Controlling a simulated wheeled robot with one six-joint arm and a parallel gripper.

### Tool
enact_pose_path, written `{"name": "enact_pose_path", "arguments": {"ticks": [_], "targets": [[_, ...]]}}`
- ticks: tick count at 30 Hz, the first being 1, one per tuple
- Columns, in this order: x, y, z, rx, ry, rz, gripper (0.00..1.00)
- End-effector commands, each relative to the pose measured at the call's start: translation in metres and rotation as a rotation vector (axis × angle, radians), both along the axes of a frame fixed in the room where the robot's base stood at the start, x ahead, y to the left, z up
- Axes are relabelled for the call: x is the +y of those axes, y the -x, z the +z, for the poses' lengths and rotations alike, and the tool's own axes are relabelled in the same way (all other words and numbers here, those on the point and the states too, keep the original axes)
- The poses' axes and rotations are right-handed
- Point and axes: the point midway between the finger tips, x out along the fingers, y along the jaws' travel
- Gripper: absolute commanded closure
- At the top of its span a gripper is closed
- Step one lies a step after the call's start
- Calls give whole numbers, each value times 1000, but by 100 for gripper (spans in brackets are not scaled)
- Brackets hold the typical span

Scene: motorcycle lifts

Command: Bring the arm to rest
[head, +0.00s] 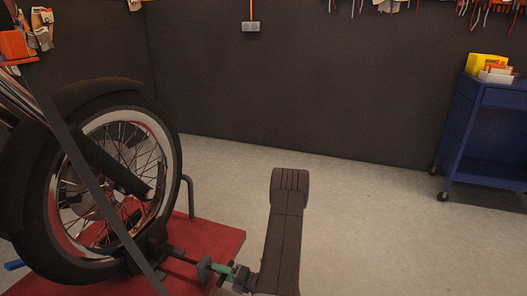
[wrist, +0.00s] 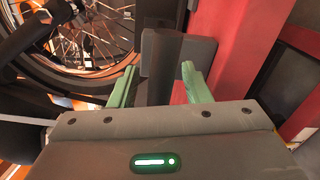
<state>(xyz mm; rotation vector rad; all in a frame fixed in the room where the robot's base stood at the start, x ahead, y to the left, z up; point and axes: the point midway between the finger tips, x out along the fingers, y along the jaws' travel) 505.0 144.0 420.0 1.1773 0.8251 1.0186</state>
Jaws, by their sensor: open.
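My arm (head: 285,225) stands upright at the lower middle of the head view, bent over at its top. My gripper (head: 213,268) is low beside the red lift, pointing left toward the wheel. In the wrist view my gripper (wrist: 157,84) shows two green fingers spread apart. A dark grey block (wrist: 178,52) lies beyond and partly between the fingers. I cannot tell whether they touch it. No held object is visible.
A motorcycle wheel (head: 57,222) stands on the red lift (head: 212,239) at left. A dark bar (head: 182,257) runs from the wheel's base toward my gripper. A blue cart (head: 487,130) stands at far right. The floor between is clear.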

Motion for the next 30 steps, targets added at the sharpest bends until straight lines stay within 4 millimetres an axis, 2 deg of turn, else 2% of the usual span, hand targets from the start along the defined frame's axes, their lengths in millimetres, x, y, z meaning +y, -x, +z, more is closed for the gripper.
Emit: {"name": "enact_pose_path", "arguments": {"ticks": [18, 30], "targets": [[0, 0, -1, -470, 171, 0, 56], [0, 0, -1, -586, 213, 1, 56]]}}
